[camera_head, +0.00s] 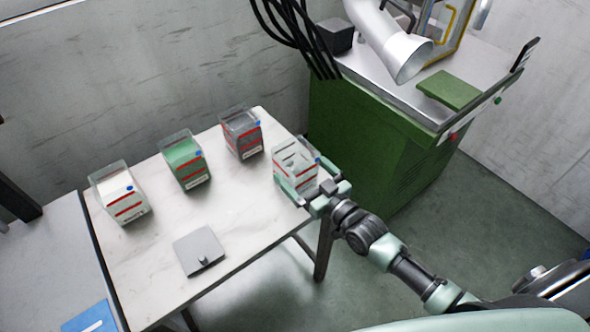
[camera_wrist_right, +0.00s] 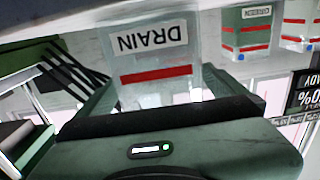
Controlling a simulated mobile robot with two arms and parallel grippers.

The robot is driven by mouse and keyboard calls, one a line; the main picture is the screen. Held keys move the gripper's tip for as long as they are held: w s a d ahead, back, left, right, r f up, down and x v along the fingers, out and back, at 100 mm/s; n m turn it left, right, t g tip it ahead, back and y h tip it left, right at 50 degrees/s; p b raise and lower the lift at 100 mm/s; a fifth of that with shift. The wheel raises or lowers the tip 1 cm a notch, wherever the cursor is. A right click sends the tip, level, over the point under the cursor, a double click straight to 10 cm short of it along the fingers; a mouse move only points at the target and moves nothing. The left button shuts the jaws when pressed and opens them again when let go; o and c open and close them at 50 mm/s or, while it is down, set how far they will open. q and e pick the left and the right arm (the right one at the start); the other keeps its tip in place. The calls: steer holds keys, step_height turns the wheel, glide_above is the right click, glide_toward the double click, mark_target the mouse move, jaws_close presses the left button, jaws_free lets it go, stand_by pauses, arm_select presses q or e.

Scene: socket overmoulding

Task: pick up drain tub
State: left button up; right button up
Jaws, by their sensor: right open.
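The drain tub (camera_head: 293,160) is a clear box with pale contents and red stripes, at the right end of the white table. In the right wrist view, the drain tub (camera_wrist_right: 152,50) shows upside down with a "DRAIN" label and a red stripe. My right gripper (camera_head: 307,177) is open at the tub's near side, with one finger along each side of it. In the wrist view the tub sits between the fingers of my right gripper (camera_wrist_right: 172,92). I cannot tell whether the fingers touch its walls. My left gripper is not in view.
Three similar tubs stand along the table: dark grey (camera_head: 241,134), green (camera_head: 185,161) and white (camera_head: 119,194). A grey flat plate with a knob (camera_head: 199,251) lies near the front. A green machine cabinet (camera_head: 365,145) stands right of the table. The table's middle is clear.

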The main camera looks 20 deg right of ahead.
steer(key=x, duration=0.2)
steer(key=shift+w+f, duration=0.1)
steer(key=shift+w, duration=0.15)
steer(key=c, duration=1.3)
